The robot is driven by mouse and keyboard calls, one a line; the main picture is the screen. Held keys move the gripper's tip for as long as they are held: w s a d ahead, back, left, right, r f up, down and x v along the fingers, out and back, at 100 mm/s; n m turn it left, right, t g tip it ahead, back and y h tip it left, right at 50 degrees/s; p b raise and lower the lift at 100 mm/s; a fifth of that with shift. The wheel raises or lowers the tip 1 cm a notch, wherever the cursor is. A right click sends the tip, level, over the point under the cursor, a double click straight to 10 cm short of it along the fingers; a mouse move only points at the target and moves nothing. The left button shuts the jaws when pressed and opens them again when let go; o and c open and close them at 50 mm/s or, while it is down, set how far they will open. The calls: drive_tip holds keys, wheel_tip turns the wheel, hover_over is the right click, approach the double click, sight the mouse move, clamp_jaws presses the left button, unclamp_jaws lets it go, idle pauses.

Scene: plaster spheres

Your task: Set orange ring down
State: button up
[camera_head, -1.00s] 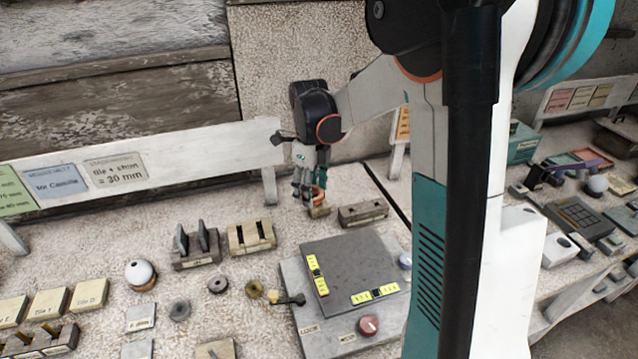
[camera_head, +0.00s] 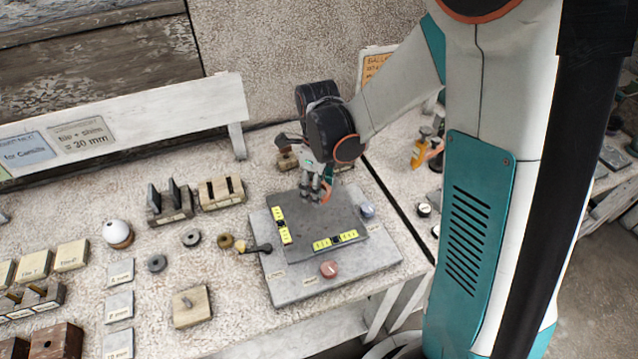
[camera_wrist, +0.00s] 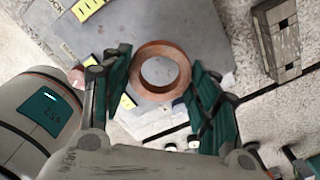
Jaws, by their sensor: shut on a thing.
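The orange ring (camera_wrist: 160,49) is between the two teal finger pads of my gripper (camera_wrist: 157,85) in the wrist view, its round hole facing the camera. In the head view my gripper (camera_head: 318,190) is over the back part of the dark grey plate (camera_head: 345,220), with an edge of the ring (camera_head: 327,192) showing orange at the fingertips. My gripper is shut on the ring. Whether the ring touches the plate cannot be told from these views.
Slotted wooden blocks (camera_head: 221,192), a white sphere (camera_head: 117,232) and several small rings stand left. A wooden block (camera_wrist: 278,38) lies right in the wrist view.

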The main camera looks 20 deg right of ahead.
sight(318, 211)
drive_tip(key=shift+f, duration=0.1)
drive_tip(key=shift+f+b, duration=2.4)
drive_tip(key=shift+f, duration=0.35)
drive_tip(key=shift+f+b, duration=0.7)
drive_tip(key=shift+b, duration=0.1)
drive_tip(key=o, duration=0.9)
drive_tip(key=shift+o, duration=0.2)
drive_tip(key=shift+r, duration=0.1)
drive_tip(key=shift+r+p, duration=1.4)
drive_tip(key=shift+r, duration=0.6)
